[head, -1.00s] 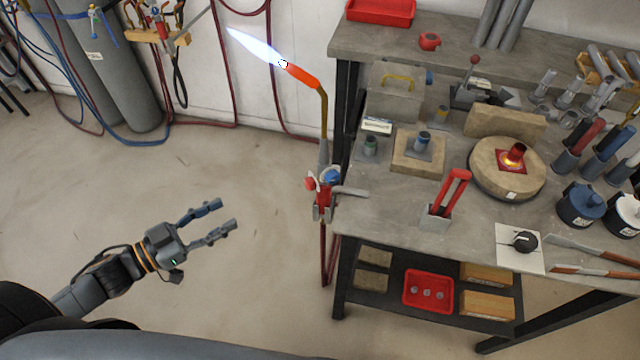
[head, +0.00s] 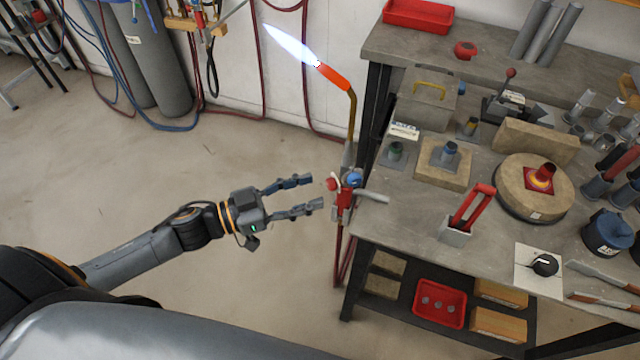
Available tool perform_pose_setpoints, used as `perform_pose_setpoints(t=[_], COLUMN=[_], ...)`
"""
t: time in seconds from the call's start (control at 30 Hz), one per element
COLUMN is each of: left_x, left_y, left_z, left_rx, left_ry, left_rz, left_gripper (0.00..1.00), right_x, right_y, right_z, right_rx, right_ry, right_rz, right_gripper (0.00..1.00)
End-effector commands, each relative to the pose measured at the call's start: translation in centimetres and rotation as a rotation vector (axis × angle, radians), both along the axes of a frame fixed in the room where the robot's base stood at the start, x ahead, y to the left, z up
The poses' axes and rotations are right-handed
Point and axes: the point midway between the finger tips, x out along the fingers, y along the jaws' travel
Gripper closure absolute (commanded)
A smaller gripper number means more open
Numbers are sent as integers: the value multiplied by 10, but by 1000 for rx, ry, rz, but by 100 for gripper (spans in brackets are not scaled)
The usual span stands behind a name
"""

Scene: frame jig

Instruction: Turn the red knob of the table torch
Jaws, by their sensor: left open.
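The table torch (head: 348,110) is clamped at the left edge of the workbench. Its orange-red tip (head: 333,77) points up and left and gives a pale blue flame (head: 290,47). The red knob (head: 333,184) sits on the left of the valve body, beside a blue knob (head: 355,180). My left gripper (head: 300,195) is open and empty, its two fingers pointing right toward the red knob. A small gap shows between the fingertips and the knob. My right gripper is not in view.
The workbench (head: 400,222) holds a round hearth (head: 525,197) with a glowing piece, a red-handled tool (head: 472,208) in a holder and a black dial (head: 544,264). Hoses (head: 342,255) hang below the torch. The floor left of the bench is clear.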

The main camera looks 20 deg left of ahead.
Motion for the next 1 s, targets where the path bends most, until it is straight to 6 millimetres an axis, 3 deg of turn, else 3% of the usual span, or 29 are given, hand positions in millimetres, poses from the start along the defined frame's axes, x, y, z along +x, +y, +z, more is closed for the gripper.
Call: perform_pose_setpoints(t=[0.3, 0.63, 0.87, 1.0], left_x=[21, 22, 22, 22], left_y=[-24, -26, -26, -26], left_z=[0, 0, 0, 0], left_rx=[-1, 0, 1, 1], left_ry=[1, 1, 1, 1], left_rz=[1, 1, 1, 0], left_gripper=[53, 53, 98, 100], right_x=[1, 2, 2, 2], right_y=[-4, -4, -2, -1], right_z=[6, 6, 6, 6], right_rx=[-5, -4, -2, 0], right_ry=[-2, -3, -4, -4], right_rz=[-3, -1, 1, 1], right_gripper=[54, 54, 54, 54])
